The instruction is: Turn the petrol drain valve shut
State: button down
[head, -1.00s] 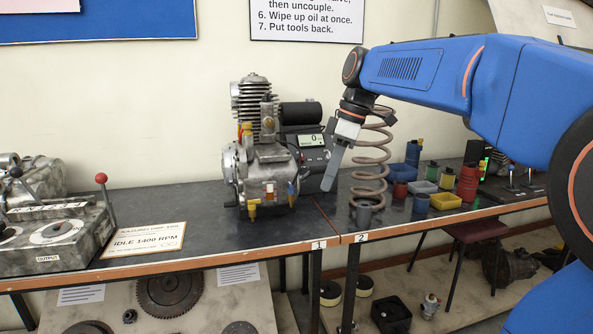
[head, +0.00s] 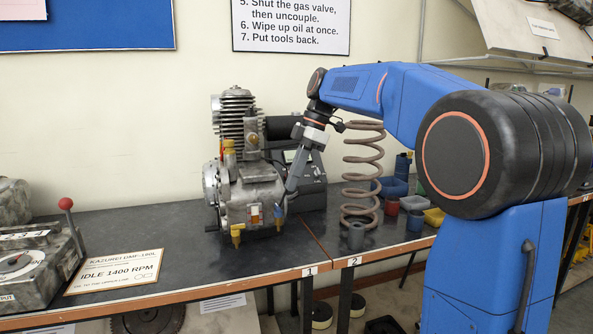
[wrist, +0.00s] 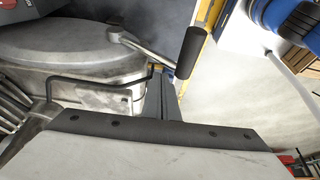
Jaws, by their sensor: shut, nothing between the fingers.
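The grey engine (head: 250,190) stands upright on the dark bench. Low on its front are a brass tap with a yellow top (head: 237,232) and, to its right, a small fitting with a blue lever (head: 278,213). No label tells me which is the petrol drain valve. My gripper (head: 288,199) points down at the engine's right side, close to the blue-levered fitting, with its fingers shut and empty. In the wrist view, my shut fingers (wrist: 161,76) reach toward a small brass and blue fitting (wrist: 158,68), partly hidden by them. I cannot tell if they touch.
A lever with a black grip (wrist: 192,54) sticks out beside my fingers in the wrist view. A sign (head: 115,262) lies on the bench at left.

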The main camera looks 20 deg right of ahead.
aim_at(277, 210)
jog(key=shift+x, duration=2.55)
jog(key=shift+w+a+n+g, duration=0.3)
jog(key=shift+w+a+n, duration=0.2)
jog(key=shift+n, duration=0.3)
jog(key=shift+s+d, duration=0.1)
